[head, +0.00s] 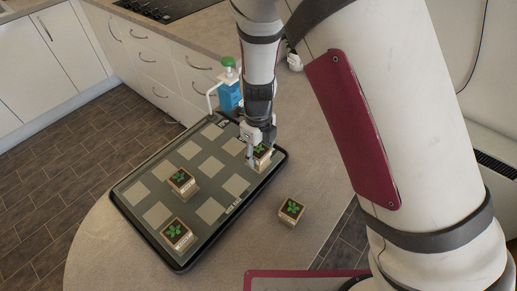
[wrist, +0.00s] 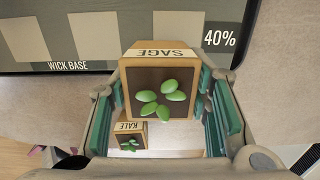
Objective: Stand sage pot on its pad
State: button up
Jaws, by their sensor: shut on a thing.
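The sage pot (wrist: 160,85) is a small wooden cube with dark soil, green oval leaves and a SAGE label. My gripper (head: 260,143) is shut on it, with green-lined fingers on both sides in the wrist view (wrist: 167,105). In the head view the sage pot (head: 262,154) is at the right side of the dark tray (head: 150,239), partly hidden by the fingers. The tray has several pale square pads; bare ones include one (head: 236,185) near the pot. Whether the sage pot touches the surface below is unclear.
Two potted plants stand on the tray, one mid-left (head: 181,182) and one at the front corner (head: 177,235). The kale pot (wrist: 130,135) stands off the tray on the counter, also in the head view (head: 291,210). A blue bottle (head: 230,96) stands behind the tray.

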aim_at(258, 153)
jog(key=shift+w+f, duration=0.15)
jog(key=shift+w, duration=1.3)
jog(key=shift+f, duration=1.7)
jog(key=shift+f, duration=0.1)
jog(key=o, duration=1.2)
